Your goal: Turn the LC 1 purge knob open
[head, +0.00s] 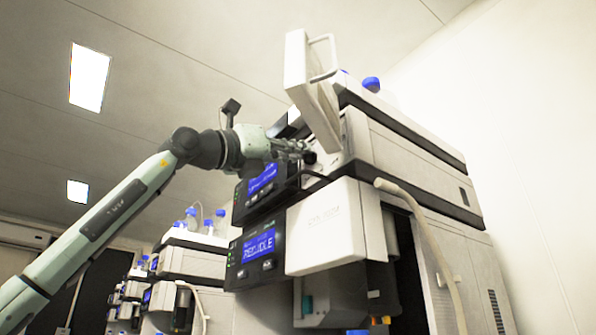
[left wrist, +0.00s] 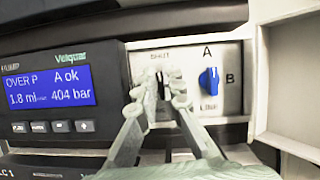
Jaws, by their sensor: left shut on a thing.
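In the left wrist view, the purge knob (left wrist: 163,76) is a small dark knob on a pale panel, under a label that reads SHUT. My left gripper (left wrist: 163,98) has its two fingers closed around it, and they hide most of it. In the head view, my left gripper (head: 303,152) reaches from the left to the front of the upper instrument module, beside the raised white door (head: 310,85). The knob's exact angle is hard to tell. My right gripper is in neither view.
A blue knob (left wrist: 209,82) marked A and B sits just right of the fingers. Left of them, a blue display (left wrist: 48,90) reads 404 bar. A lower white cover (head: 325,228) juts out below. A pale hose (head: 430,240) hangs at the right.

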